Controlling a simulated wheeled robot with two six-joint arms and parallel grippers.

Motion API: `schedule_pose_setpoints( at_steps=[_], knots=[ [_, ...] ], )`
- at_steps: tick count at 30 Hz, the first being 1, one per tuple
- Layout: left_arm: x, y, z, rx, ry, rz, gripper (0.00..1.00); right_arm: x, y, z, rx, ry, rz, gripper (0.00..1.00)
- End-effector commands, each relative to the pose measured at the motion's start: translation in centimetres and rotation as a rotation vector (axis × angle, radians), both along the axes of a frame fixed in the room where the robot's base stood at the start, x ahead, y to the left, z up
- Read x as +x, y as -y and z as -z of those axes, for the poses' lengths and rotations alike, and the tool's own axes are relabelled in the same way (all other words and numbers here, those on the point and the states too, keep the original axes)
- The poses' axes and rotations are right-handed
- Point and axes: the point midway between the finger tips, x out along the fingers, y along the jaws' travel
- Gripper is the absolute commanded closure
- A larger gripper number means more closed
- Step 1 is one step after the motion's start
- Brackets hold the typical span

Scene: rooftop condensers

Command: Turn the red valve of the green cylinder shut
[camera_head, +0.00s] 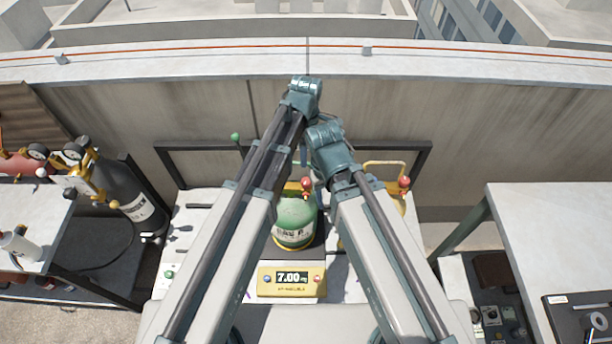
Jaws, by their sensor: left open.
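The green cylinder (295,218) stands upright at the middle, on a bench behind the yellow scale. Its red valve (306,183) shows at its top, between my two arms. My left arm rises to a high elbow and folds down toward the cylinder's top. My left gripper (301,176) is open, close to the valve and partly hidden by the arm links. I cannot tell whether it touches the valve. My right arm rises just right of the cylinder. Its gripper is hidden.
A yellow scale (291,281) reads 7.00. A second red knob (404,181) shows right of my right arm. A dark cylinder (137,198) with gauges stands at left. A pale table (552,228) is at right. A low wall (400,105) closes the back.

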Motion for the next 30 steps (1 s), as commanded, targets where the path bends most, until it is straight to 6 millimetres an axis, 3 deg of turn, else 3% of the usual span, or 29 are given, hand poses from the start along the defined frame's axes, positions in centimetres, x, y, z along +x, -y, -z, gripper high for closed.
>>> schedule_pose_setpoints(
  at_steps=[11, 30],
  knots=[
    [0.0, 0.0, 1.7, 0.0, 0.0, 0.002, 0.27, 0.0, 0.0, 1.7, 0.0, 0.0, 0.0, 0.5],
    [0.0, 0.0, 10.2, 0.0, 0.0, 0.003, 0.27, 0.0, 0.0, 10.2, 0.0, 0.0, 0.002, 0.5]
  ],
)
